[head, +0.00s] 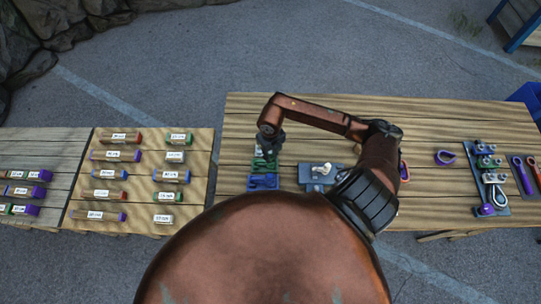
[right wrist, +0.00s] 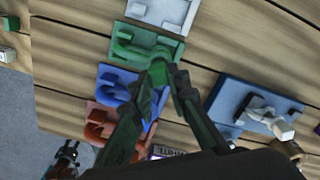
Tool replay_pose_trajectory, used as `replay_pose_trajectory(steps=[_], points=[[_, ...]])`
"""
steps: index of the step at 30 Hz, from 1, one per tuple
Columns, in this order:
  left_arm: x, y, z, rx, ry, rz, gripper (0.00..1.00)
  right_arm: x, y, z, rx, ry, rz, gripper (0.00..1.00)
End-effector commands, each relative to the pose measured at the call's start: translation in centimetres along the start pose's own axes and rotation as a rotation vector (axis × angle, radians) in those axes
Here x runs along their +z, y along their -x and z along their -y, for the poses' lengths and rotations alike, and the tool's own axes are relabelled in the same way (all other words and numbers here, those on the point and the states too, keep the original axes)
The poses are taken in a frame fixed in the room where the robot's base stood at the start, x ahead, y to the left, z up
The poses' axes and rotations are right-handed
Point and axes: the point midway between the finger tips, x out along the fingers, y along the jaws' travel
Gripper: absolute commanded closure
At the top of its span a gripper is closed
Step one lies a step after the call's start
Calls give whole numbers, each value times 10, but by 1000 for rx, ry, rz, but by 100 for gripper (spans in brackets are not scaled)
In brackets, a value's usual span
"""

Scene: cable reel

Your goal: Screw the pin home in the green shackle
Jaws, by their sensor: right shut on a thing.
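My right gripper (right wrist: 160,85) is shut on the green pin (right wrist: 158,72), at the edge of the green shackle's holder. The green shackle (right wrist: 135,47) lies in its green holder, with its bow to the left of the fingers. In the head view my right gripper (head: 268,142) is directly above the green holder (head: 263,164). The fingers cover part of the pin, so how deep it sits in the shackle cannot be seen. A dark jointed part at the lower left of the right wrist view, probably my left gripper (right wrist: 66,158), is too small to read.
A blue shackle holder (right wrist: 125,88) and a red one (right wrist: 105,120) lie nearer me; a pale holder (right wrist: 165,12) lies beyond. A blue-grey block with a metal fitting (head: 322,175) stands to the right. Labelled tubes lie on the left table (head: 140,190).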

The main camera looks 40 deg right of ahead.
Motion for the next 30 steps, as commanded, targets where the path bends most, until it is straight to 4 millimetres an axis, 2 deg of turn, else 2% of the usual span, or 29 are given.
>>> replay_pose_trajectory(steps=[22, 23, 28, 30], points=[[2, -9, 0, 0, -1, 1, 60, 0, -10, 0, -1, 0, -1, 100], [2, -8, 0, 0, -1, 1, 60, 0, -9, 0, -1, 0, -1, 87], [2, -8, 0, 0, -1, 1, 60, 0, -8, 0, 0, 0, 0, 99], [2, -8, 0, 0, -1, 1, 60, 0, -8, 0, 0, 0, 0, 100]])
